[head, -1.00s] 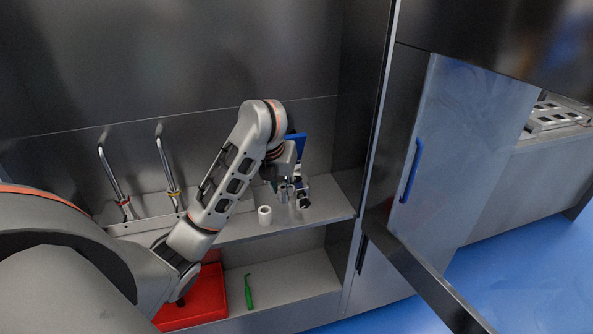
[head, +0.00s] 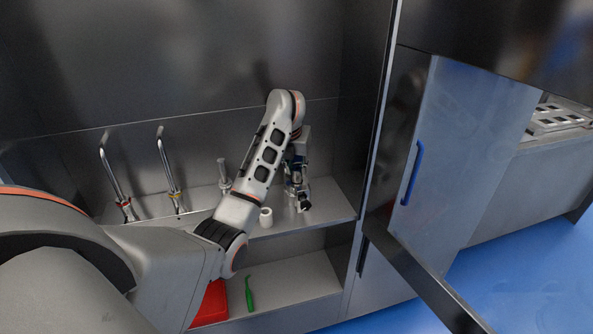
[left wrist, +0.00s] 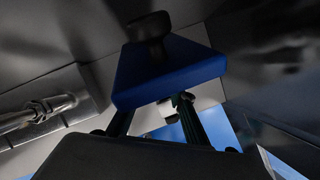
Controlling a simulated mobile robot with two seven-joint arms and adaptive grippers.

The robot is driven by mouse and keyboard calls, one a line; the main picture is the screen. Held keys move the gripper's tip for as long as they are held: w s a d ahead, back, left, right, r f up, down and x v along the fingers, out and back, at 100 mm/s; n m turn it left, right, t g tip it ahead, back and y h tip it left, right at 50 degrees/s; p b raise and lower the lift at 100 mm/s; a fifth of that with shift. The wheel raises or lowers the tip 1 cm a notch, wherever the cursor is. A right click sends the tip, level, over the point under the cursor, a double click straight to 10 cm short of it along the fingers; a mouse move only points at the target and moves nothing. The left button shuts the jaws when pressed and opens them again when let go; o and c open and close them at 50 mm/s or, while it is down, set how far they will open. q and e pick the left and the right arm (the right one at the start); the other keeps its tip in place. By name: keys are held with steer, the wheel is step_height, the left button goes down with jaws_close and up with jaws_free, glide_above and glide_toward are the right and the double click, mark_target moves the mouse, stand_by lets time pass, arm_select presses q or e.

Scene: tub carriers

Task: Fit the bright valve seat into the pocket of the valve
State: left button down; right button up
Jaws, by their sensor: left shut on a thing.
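My left gripper (head: 295,183) is low over the right part of the upper shelf, partly hidden by its own wrist. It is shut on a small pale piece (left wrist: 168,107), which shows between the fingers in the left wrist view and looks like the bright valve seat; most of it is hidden. The valve (head: 304,204), with a dark round end, stands at the gripper, mostly covered by it. I cannot tell whether the seat touches the valve, and the pocket is not visible. A blue plate-like part (left wrist: 168,72) lies across the left wrist view. My right gripper is not in view.
A white cylinder (head: 265,216) stands left of the gripper on the upper shelf (head: 329,200). Several metal rods, including one post (head: 222,172), stand farther left. Below are a red box (head: 208,306) and a green tool (head: 249,294). A cabinet wall bounds the right.

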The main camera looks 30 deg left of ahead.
arm_select(q)
steer(key=shift+f, duration=0.45)
steer(key=c, duration=1.7)
jaws_free()
